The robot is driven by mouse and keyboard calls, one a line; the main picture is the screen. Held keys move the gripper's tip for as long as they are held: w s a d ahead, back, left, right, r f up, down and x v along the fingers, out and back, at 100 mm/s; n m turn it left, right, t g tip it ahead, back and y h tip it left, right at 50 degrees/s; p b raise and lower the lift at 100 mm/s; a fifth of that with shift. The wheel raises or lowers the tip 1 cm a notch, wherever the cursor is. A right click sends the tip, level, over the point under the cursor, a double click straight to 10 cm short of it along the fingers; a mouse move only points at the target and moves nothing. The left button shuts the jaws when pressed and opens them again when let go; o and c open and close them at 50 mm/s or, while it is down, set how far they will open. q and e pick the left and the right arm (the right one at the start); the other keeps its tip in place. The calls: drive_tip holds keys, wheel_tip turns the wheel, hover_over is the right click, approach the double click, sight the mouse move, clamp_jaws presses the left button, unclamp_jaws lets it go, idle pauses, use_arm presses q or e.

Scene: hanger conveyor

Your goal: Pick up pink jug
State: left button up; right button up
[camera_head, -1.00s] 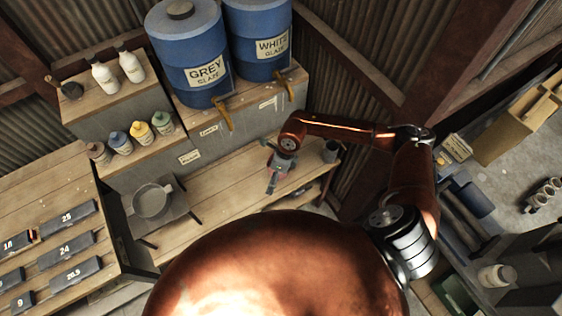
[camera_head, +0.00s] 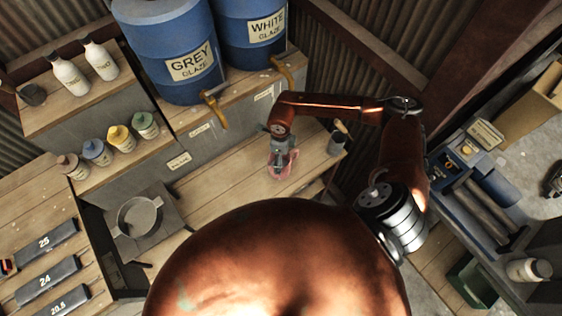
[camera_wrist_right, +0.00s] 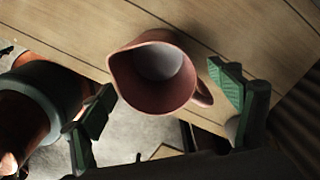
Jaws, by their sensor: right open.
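The pink jug (camera_wrist_right: 150,92) shows in the right wrist view with its round open mouth toward the camera, its spout at the left and its handle at the lower right. In the head view it is a small pinkish shape (camera_head: 292,163) at the wooden bench, partly hidden by my right gripper (camera_head: 283,170). My right gripper (camera_wrist_right: 162,82) is open, with one green-padded finger on each side of the jug. The right finger is close to the handle; I cannot tell whether it touches. My left gripper is not in view.
A grey cup (camera_head: 337,144) with a tool stands right of the jug. Blue glaze barrels (camera_head: 166,62) with taps (camera_head: 215,110) stand behind on a raised shelf. A grey pan (camera_head: 139,216) is at the left. The bench (camera_head: 225,185) between pan and jug is clear.

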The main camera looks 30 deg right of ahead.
sight(285, 161)
wheel_tip(285, 161, down, 7)
drive_tip(key=shift+s+f+p, duration=0.15)
drive_tip(key=shift+p, duration=0.25)
drive_tip(key=shift+a, duration=0.1)
drive_tip(key=shift+c, duration=0.5)
drive_tip(key=c, duration=1.5)
